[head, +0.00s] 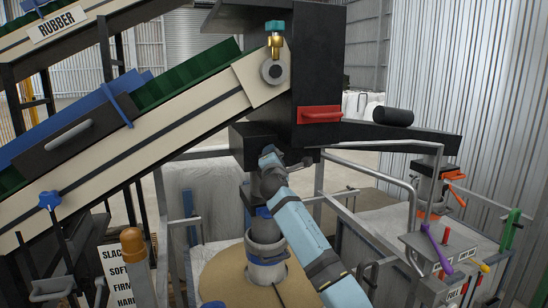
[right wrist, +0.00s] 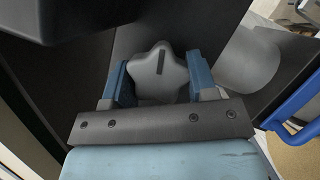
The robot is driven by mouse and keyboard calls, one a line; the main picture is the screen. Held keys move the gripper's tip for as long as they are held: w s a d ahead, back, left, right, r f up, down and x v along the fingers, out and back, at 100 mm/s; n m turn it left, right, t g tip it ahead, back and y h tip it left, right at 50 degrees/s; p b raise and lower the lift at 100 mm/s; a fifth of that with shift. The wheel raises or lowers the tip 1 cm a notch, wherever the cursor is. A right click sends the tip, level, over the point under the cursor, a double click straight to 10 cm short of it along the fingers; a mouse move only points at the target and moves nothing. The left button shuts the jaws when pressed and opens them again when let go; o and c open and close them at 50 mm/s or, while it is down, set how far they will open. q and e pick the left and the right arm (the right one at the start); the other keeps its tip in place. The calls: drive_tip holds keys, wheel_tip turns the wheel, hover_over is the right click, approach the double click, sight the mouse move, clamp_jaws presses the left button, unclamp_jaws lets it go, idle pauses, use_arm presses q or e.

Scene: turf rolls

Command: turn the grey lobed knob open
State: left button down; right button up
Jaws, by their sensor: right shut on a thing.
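The grey lobed knob (right wrist: 158,74) is star-shaped with a dark mark pointing up on its face. It sits in the right wrist view against a dark panel. My right gripper (right wrist: 160,82) has its two blue fingers on either side of the knob and is shut on it. In the head view the right gripper (head: 268,158) reaches up to the underside of the black box (head: 318,80); the knob is hidden there by the gripper and arm. My left gripper is not in view.
A grey spout (head: 266,252) stands beside my right arm over a tan round surface (head: 222,272). Metal rails (head: 340,205) and a lever panel (head: 440,250) stand to the right. An inclined conveyor (head: 150,125) fills the left. A blue bar (right wrist: 295,115) is close in the right wrist view.

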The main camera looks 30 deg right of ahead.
drive_tip(key=shift+m+g+p, duration=0.35)
drive_tip(key=shift+m+g, duration=0.25)
drive_tip(key=shift+m, duration=0.7)
drive_tip(key=o, duration=0.9)
drive_tip(key=b+v, duration=0.2)
drive_tip(key=v, duration=1.1)
drive_tip(key=shift+s+a+b, duration=0.3)
